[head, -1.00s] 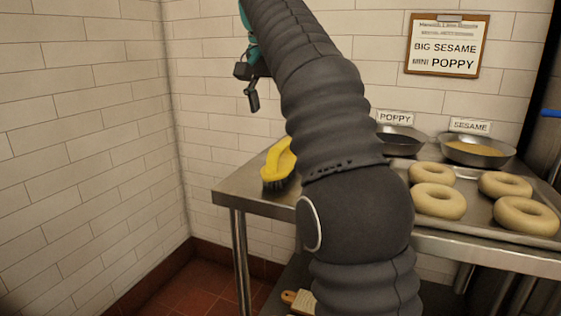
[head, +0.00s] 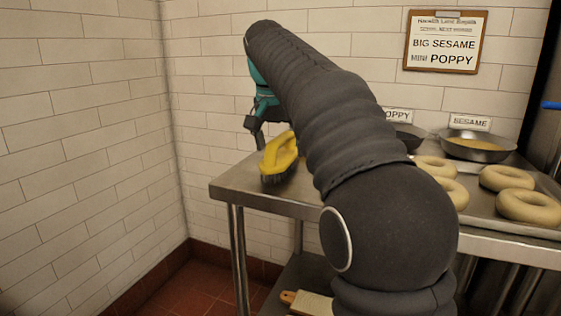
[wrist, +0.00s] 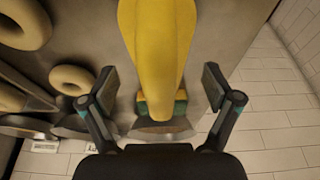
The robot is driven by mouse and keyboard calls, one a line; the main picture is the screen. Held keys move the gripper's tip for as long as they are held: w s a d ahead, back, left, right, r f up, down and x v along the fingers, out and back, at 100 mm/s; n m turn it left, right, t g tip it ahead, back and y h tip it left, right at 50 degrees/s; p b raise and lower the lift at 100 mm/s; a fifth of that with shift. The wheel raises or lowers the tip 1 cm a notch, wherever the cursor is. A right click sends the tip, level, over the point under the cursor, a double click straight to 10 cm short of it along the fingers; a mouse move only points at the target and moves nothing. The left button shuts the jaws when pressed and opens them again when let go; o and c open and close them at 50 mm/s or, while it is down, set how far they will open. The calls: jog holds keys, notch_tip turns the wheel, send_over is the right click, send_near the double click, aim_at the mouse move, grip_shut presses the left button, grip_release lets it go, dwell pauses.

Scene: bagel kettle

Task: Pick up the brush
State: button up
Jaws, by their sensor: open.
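The brush (head: 279,152) has a yellow handle and dark bristles. It lies bristles down on the left end of the steel table (head: 232,186). In the wrist view the yellow handle (wrist: 158,45) runs down the middle from the top edge. My gripper (wrist: 160,78) is open and empty, with one finger on each side of the handle in the picture and apart from it. In the head view my gripper (head: 259,128) is just behind and above the brush, partly hidden by my arm. The gap in height between fingers and handle cannot be told.
A tray (head: 484,219) of bagels (head: 530,207) and a sesame pan (head: 478,147) stand right. The poppy pan (head: 409,135) is partly hidden by my arm. A green and yellow thing (wrist: 161,107) shows near the handle's end. Tiled walls bound the table behind.

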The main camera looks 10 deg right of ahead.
aim_at(282, 135)
jog(key=shift+w+d+f, duration=0.15)
jog(key=shift+f, duration=0.5)
jog(key=c, duration=1.3)
jog(key=shift+r, duration=0.2)
notch_tip(282, 135, up, 5)
jog(key=shift+f+p, duration=0.2)
jog(key=shift+p, duration=0.75)
jog(key=s+d+r, duration=0.5)
jog(key=d+r, duration=0.1)
jog(key=d, duration=0.4)
jog(key=shift+d+p, duration=0.25)
jog(key=shift+p, duration=0.2)
jog(key=o, duration=0.5)
jog(key=shift+c, duration=1.4)
